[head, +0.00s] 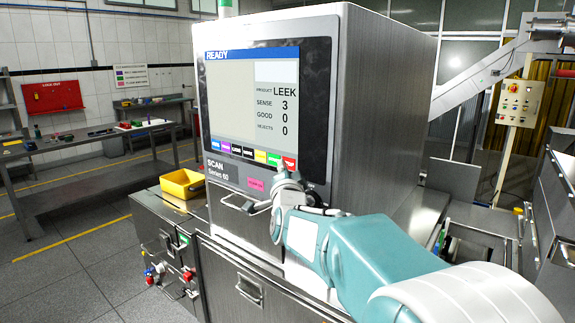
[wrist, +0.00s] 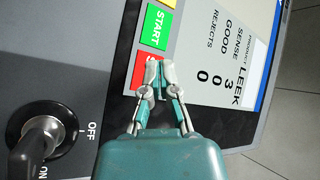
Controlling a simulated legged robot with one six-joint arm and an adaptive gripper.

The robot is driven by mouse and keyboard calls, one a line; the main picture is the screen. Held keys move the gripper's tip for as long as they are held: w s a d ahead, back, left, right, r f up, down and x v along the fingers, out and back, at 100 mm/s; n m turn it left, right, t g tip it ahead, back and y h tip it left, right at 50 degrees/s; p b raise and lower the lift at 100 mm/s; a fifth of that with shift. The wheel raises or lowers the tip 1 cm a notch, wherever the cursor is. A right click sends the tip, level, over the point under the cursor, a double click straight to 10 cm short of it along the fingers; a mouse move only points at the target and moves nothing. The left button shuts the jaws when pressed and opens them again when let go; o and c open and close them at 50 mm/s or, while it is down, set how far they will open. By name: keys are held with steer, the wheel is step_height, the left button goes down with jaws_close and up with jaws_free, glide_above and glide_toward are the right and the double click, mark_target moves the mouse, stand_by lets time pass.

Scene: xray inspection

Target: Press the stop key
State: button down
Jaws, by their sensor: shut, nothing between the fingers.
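The red stop key (head: 290,162) is at the right end of the colored key row on the machine's screen in the head view. It also shows in the wrist view (wrist: 139,74), partly covered by my fingers, with only the start of its label readable. My gripper (wrist: 159,68) is shut and empty, with its fingertips over the right part of the red key. In the head view my gripper (head: 283,171) is just in front of and below the key. I cannot tell whether the tips touch it. The screen (head: 231,100) reads READY.
The green START key (wrist: 157,26) is right beside the red one. A key switch (wrist: 42,138) marked OFF and ON sits on the panel below. A yellow bin (head: 182,184) stands left of the machine.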

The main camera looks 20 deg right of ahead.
steer(key=shift+s+a, duration=0.2)
steer(key=shift+a, duration=0.05)
steer(key=shift+a, duration=0.1)
steer(key=s+a, duration=0.2)
steer(key=a, duration=0.1)
steer(key=s+a, duration=0.1)
steer(key=shift+s+a, duration=0.25)
steer(key=shift+a, duration=0.1)
stand_by(0.6)
steer(key=s+f+n+g+y, duration=0.1)
steer(key=s+f+n+g, duration=0.3)
steer(key=s, duration=0.7)
steer(key=s+d+f+n+g+y, duration=0.1)
steer(key=s+f+n+g, duration=0.4)
steer(key=s+f, duration=0.3)
steer(key=s+d+f+n+g+y, duration=0.1)
steer(key=s+f+n+g, duration=0.3)
steer(key=s, duration=1.1)
step_height(320, 180, down, 3)
steer(key=shift+s+d+r+n+g+y, duration=0.15)
steer(key=shift+n+g+y, duration=0.15)
steer(key=shift+g, duration=0.5)
